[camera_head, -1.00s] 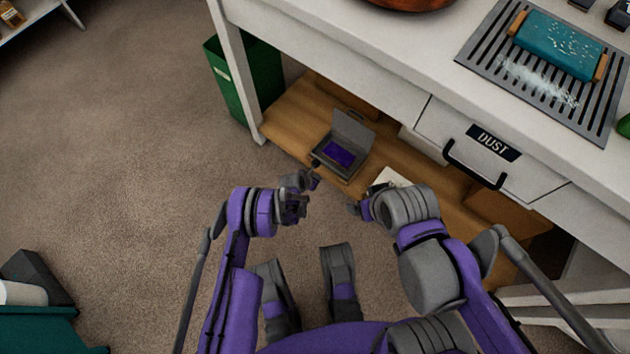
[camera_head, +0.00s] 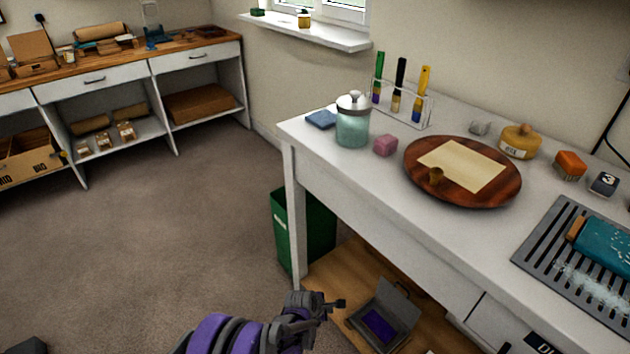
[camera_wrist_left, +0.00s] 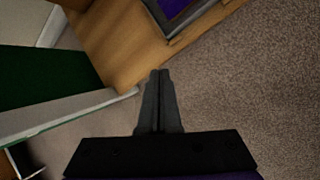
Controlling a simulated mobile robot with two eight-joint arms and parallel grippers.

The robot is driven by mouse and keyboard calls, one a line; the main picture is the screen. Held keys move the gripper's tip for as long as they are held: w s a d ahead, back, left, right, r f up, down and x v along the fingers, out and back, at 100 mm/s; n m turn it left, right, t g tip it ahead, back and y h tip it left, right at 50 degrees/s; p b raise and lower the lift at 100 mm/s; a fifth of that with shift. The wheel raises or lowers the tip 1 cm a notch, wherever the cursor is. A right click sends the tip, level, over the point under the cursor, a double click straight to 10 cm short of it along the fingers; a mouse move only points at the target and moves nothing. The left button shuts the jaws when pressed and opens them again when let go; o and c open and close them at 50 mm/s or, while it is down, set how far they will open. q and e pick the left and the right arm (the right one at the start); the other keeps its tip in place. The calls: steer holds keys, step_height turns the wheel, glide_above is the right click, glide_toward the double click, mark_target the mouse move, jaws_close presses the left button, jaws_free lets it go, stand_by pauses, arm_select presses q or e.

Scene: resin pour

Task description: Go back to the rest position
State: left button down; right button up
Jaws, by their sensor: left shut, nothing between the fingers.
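My left gripper (camera_head: 338,304) shows at the bottom of the head view, in front of the bench's low wooden shelf and left of an open grey case with a purple inside (camera_head: 384,318). In the left wrist view its two fingers (camera_wrist_left: 158,76) are together with nothing between them. The fingers point toward the edge of the wooden shelf (camera_wrist_left: 125,45), and part of the case (camera_wrist_left: 178,12) shows at the top. My right gripper is outside both current views.
A white bench (camera_head: 360,208) stands right, carrying a round wooden board (camera_head: 420,185), a jar (camera_head: 352,128), brushes and a slotted grey mat (camera_head: 540,262). A green bin (camera_head: 310,232) stands by its leg. The carpet (camera_head: 150,240) at left is clear.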

arm_select(q)
steer(key=s+a+r+m+y, duration=0.1)
steer(key=s+a+r+m, duration=0.5)
steer(key=r, duration=0.5)
steer(key=s+a+r+m+y, duration=0.1)
steer(key=s+a+r+m, duration=0.2)
steer(key=s+a+r, duration=0.6)
steer(key=s+a+r+m+y, duration=0.1)
steer(key=s+a+r+m, duration=0.15)
steer(key=s, duration=0.35)
steer(key=s+a+r+m, duration=0.1)
steer(key=s+a+m, duration=0.1)
steer(key=s+m, duration=0.3)
steer(key=s+a+r+m+y, duration=0.1)
steer(key=s+a+r+m, duration=0.1)
steer(key=s, duration=0.5)
step_height(320, 180, up, 29)
steer(key=p, duration=2.6)
steer(key=shift+w+a+r+t, duration=0.15)
steer(key=shift+w+t, duration=0.25)
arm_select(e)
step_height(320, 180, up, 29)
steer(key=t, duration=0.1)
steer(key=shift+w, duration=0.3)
